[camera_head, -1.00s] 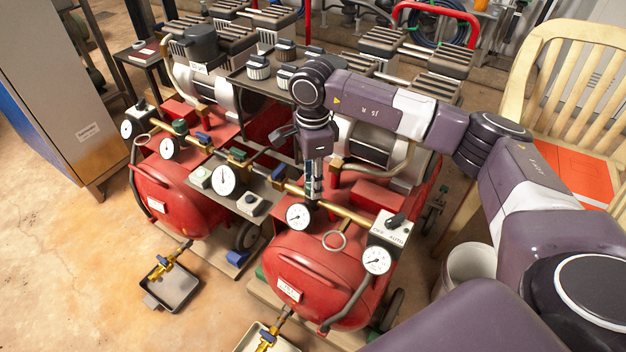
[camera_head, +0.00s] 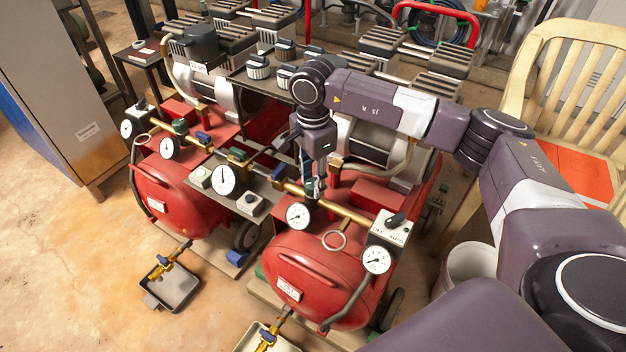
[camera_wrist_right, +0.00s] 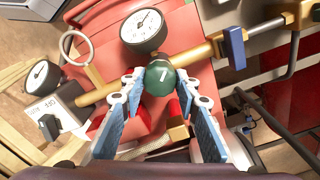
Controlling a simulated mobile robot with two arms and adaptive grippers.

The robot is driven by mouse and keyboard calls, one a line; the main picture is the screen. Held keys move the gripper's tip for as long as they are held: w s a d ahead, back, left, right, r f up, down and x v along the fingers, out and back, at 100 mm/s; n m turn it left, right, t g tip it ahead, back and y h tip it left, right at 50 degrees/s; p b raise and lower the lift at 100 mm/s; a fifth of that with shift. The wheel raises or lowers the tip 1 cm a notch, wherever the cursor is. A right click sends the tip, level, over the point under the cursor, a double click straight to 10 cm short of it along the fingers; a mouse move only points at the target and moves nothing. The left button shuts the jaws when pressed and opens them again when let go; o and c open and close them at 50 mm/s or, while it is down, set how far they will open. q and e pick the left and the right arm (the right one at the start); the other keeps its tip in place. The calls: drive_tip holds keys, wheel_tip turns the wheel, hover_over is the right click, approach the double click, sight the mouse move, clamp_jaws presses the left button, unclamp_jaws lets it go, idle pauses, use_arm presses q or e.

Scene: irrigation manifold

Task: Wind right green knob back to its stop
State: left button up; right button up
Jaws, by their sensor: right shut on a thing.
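The right green knob (camera_wrist_right: 160,77) shows in the right wrist view as a round green knob with a white mark, on the brass pipe (camera_wrist_right: 202,54) of the right red compressor (camera_head: 318,270). My right gripper (camera_wrist_right: 160,84) is shut on it, with one fingertip at each side. A second green knob (camera_head: 180,126) stands on the left compressor's pipe. My left gripper is in neither view.
A pressure gauge (camera_wrist_right: 144,31), a blue valve handle (camera_wrist_right: 234,48) and a metal ring (camera_wrist_right: 76,47) sit close around the knob. An OFF/AUTO switch box (camera_head: 391,229) stands to the right. Bare floor (camera_head: 60,250) is free at the left.

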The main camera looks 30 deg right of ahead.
drive_tip(key=o, duration=1.2)
drive_tip(key=shift+c, duration=0.2)
wheel_tip(320, 180, up, 12)
